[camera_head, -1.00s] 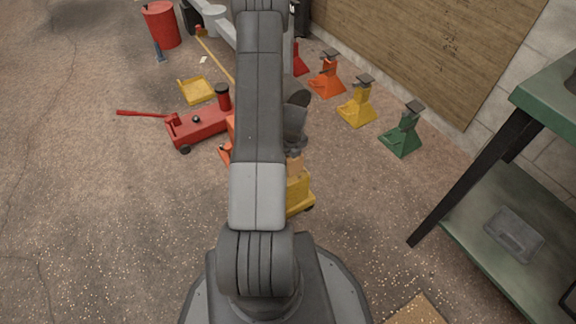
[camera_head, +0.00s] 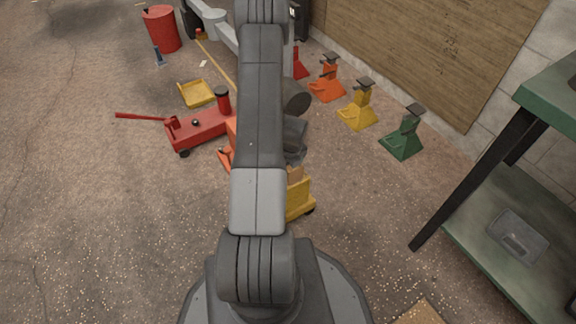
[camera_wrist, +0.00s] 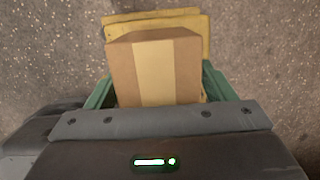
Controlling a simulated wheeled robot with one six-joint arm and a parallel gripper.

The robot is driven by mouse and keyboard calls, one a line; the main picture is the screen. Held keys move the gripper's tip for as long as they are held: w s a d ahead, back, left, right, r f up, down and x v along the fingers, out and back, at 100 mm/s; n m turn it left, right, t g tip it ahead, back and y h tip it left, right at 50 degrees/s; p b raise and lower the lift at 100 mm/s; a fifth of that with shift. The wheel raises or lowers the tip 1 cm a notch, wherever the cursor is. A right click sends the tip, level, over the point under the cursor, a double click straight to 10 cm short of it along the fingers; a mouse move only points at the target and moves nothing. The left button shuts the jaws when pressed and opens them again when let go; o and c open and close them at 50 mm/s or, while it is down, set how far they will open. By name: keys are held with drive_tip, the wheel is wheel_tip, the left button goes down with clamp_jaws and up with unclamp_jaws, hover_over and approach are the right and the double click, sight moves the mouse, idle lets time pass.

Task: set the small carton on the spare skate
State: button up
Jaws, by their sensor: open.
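The small carton (camera_wrist: 155,72) is a brown box with a paler tape strip down its middle. In the wrist view it sits between the green fingers of my gripper (camera_wrist: 158,84), which is open. A yellow skate (camera_wrist: 190,22) shows behind the carton, which appears to rest on it. In the head view the yellow skate (camera_head: 300,198) stands on the floor, partly behind my arm, with a little of the carton (camera_head: 295,174) above it. My arm hides most of the gripper there. Whether the fingers touch the carton cannot be told.
A red floor jack (camera_head: 200,127) and a yellow tray (camera_head: 197,93) lie to the left. Orange, yellow and green stands (camera_head: 404,135) line the board at the right. A green-topped bench (camera_head: 550,100) with a lower shelf is at the right. The left floor is mostly clear.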

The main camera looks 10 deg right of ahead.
drive_tip(key=r+p, duration=0.1)
drive_tip(key=r, duration=0.2)
drive_tip(key=s+r+p, duration=0.1)
drive_tip(key=r+p, duration=0.1)
drive_tip(key=r, duration=0.2)
drive_tip(key=r+p, duration=0.2)
drive_tip(key=r, duration=0.2)
drive_tip(key=shift+s+d+r, duration=0.15)
drive_tip(key=shift+s+d, duration=0.1)
drive_tip(key=shift+d, duration=0.05)
drive_tip(key=shift+s+r, duration=0.1)
drive_tip(key=shift+r, duration=0.35)
